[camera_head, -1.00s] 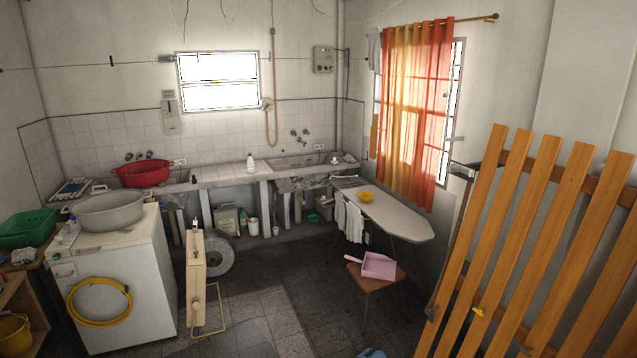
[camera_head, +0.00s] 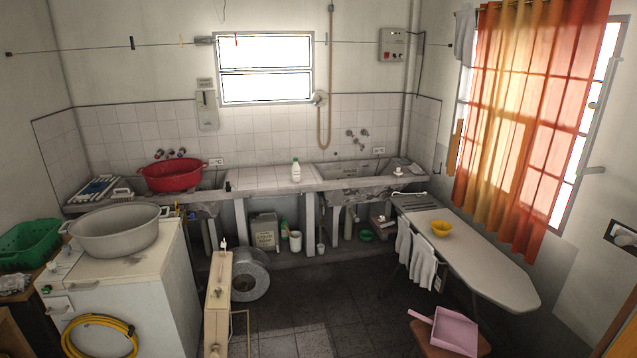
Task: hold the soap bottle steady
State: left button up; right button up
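A small white bottle with a green cap (camera_head: 296,170) stands upright on the tiled counter between the two sinks, below the window. It looks like the soap bottle, but its label is too small to read. Nothing touches it. Neither of my grippers shows in the head view.
The concrete counter (camera_head: 262,180) runs along the back wall, with a red basin (camera_head: 172,176) at its left. A white washer (camera_head: 120,290) with a grey tub (camera_head: 115,232), an upright beige panel (camera_head: 217,305), an ironing board (camera_head: 480,262) and a pink dustpan (camera_head: 455,332) flank open floor.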

aim_at(296, 169)
jog(key=i, duration=2.25)
jog(key=i+l, duration=0.15)
jog(key=i, duration=2.1)
jog(key=j+u, duration=0.05)
jog(key=j, duration=0.1)
